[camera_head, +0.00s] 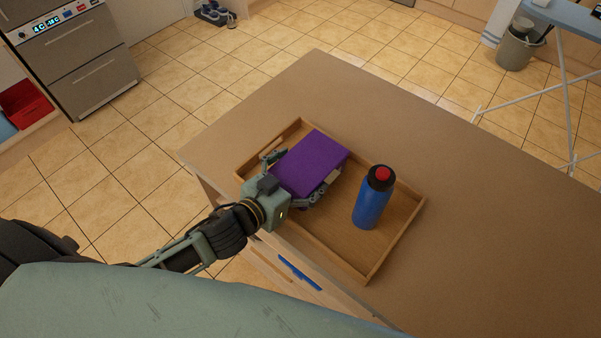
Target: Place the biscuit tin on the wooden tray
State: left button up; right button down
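The biscuit tin (310,162) looks like a flat purple box. It is over the left part of the wooden tray (393,247), inside its rim in the picture; I cannot tell whether its underside touches the tray floor. My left gripper (290,178) reaches in from the left over the tray's near-left rim. Its fingers lie along two opposite sides of the tin and appear closed on it. The lower side of the tin is partly hidden by a finger. My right gripper is not in view.
A blue bottle (370,206) with a red-topped black cap stands upright in the tray, right of the tin. The brown tabletop (480,240) is clear to the right and behind.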

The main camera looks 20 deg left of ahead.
pick_arm(q)
jog(key=shift+o, duration=1.2)
jog(key=shift+r, duration=0.15)
jog(key=shift+s+a, duration=0.15)
jog(key=shift+s, duration=0.35)
jog(key=b+v, duration=0.2)
jog(key=v, duration=0.7)
jog(key=shift+v, duration=0.95)
jog(key=shift+a+r, duration=0.1)
jog(key=shift+r, duration=0.05)
